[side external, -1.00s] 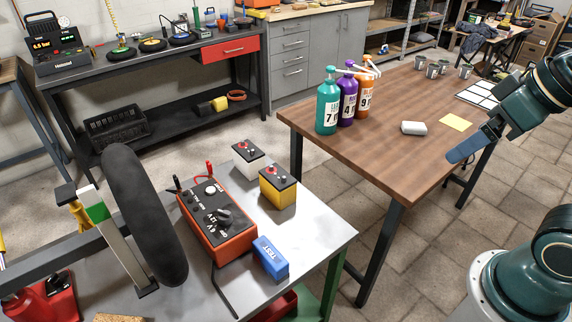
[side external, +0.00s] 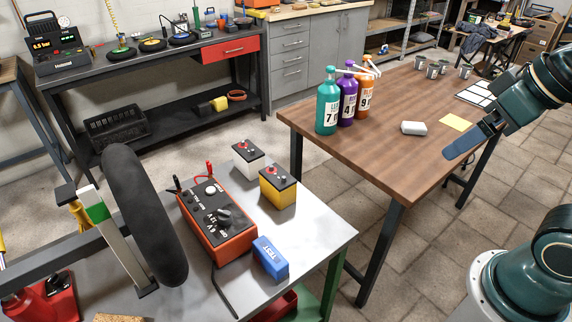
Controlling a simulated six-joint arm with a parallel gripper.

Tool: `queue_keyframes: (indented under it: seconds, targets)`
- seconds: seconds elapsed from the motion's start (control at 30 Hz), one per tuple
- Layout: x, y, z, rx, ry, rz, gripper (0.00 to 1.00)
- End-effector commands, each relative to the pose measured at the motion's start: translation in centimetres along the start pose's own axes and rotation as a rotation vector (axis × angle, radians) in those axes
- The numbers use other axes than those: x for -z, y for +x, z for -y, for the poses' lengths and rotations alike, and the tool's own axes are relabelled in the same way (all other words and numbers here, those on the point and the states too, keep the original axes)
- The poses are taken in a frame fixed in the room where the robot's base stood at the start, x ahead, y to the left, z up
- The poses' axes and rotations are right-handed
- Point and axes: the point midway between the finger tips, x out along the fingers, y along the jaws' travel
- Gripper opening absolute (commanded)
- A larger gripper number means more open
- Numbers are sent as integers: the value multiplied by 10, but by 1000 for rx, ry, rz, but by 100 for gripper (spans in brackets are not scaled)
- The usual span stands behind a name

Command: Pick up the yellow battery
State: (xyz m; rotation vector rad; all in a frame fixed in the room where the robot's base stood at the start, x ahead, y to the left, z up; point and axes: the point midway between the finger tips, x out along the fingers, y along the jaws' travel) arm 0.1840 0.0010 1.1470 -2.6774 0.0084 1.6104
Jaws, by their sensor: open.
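The yellow battery (side external: 277,188) stands upright on the grey metal bench (side external: 318,228). It has a black top with red and grey terminals. My gripper (side external: 452,153) is at the right, in the air by the right edge of the wooden table, well apart from the battery. It is open, with nothing seen in it; its blue fingers point down and to the left. The gap between the fingers is hard to make out from this side.
A white battery (side external: 248,158) stands behind and left of the yellow one. An orange charger (side external: 215,222) is at its left, a blue TEST block (side external: 270,258) in front. The wooden table (side external: 400,165) holds numbered bottles (side external: 347,100), a white block (side external: 413,128) and a yellow note (side external: 455,122).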

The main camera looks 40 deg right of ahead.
Motion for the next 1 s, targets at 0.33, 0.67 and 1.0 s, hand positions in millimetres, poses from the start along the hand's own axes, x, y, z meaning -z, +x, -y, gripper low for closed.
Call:
queue_keyframes:
  seconds: [0.33,0.67,1.0]
  targets:
    - [52,6,11,33,162,52,100]
    - [118,29,22,66,386,128,100]
    - [179,73,30,85,615,217,100]
